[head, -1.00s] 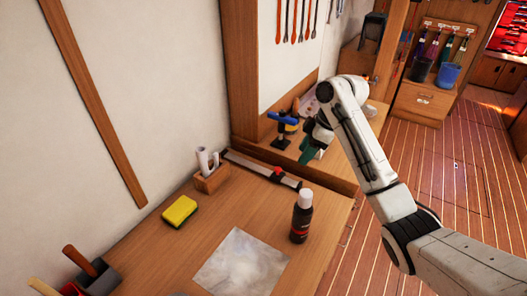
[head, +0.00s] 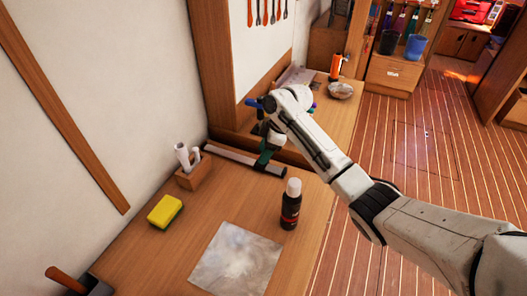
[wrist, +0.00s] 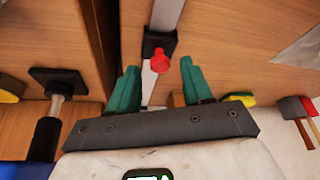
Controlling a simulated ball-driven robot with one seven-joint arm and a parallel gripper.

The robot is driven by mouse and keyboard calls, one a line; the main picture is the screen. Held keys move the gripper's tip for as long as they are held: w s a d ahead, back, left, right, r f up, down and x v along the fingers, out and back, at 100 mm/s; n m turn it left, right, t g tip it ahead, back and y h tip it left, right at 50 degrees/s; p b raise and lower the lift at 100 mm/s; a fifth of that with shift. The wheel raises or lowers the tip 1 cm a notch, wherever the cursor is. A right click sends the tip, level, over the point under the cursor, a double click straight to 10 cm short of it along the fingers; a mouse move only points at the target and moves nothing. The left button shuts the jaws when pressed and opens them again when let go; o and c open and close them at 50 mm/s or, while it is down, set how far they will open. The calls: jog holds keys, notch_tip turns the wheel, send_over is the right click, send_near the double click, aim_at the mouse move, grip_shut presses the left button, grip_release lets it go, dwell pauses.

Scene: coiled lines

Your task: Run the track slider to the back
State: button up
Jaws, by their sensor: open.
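The track (head: 240,160) is a pale metal rail with dark ends, lying on the wooden bench along the back wall. In the wrist view the rail (wrist: 166,14) runs up from between my fingers. The slider (wrist: 153,43) is a dark block on the rail with a red knob (wrist: 161,58). In the head view my arm and gripper hide the slider. My gripper (wrist: 159,68) is open, with green fingers on either side of the knob. I cannot tell how high the fingers are above the rail. My gripper also shows in the head view (head: 263,156).
A dark bottle (head: 291,206), a grey sheet (head: 237,260), a yellow sponge (head: 165,210) and a wooden holder with white rolls (head: 194,177) stand or lie on the bench. A blue-handled tool (head: 257,103) is behind my gripper. The bench between sponge and bottle is clear.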

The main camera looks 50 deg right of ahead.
jog(key=shift+w+a+f, duration=0.1)
jog(key=shift+a+f, duration=0.05)
jog(key=shift+f, duration=0.3)
grip_shut()
dwell(0.5)
